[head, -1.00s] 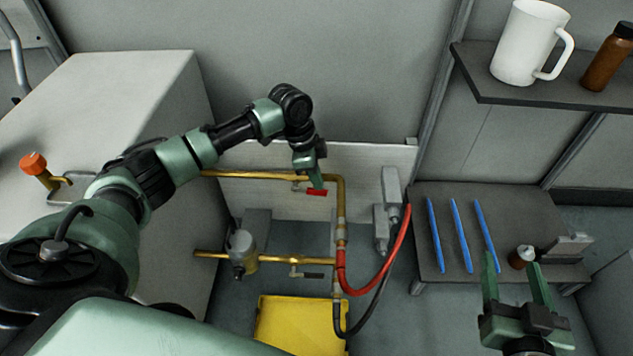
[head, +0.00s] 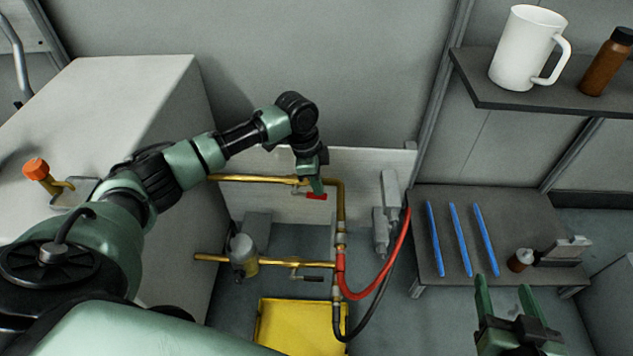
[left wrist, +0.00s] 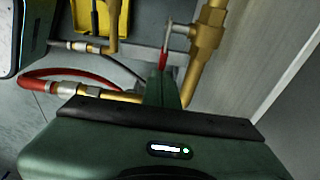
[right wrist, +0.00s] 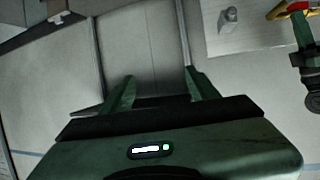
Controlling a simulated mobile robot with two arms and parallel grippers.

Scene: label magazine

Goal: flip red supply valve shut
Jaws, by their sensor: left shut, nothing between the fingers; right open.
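The red valve handle (head: 317,197) is on the upper brass pipe (head: 245,179), in front of a pale panel. It lies about level in the head view. In the left wrist view the red handle (left wrist: 163,60) extends beside the brass valve body (left wrist: 206,38). My left gripper (head: 318,188) is shut and empty, its fingertips right at the handle; I cannot tell whether they touch it. The left fingers also show in the left wrist view (left wrist: 166,88). My right gripper (head: 503,284) is open and empty, in front of the dark table.
A lower brass pipe (head: 270,259) has a dark-handled valve. A red hose (head: 385,270) hangs right of the pipes, above a yellow tray (head: 260,325). Blue sticks (head: 459,240) and a small brown bottle (head: 520,260) are on the dark table (head: 520,205). A pale cabinet stands at left.

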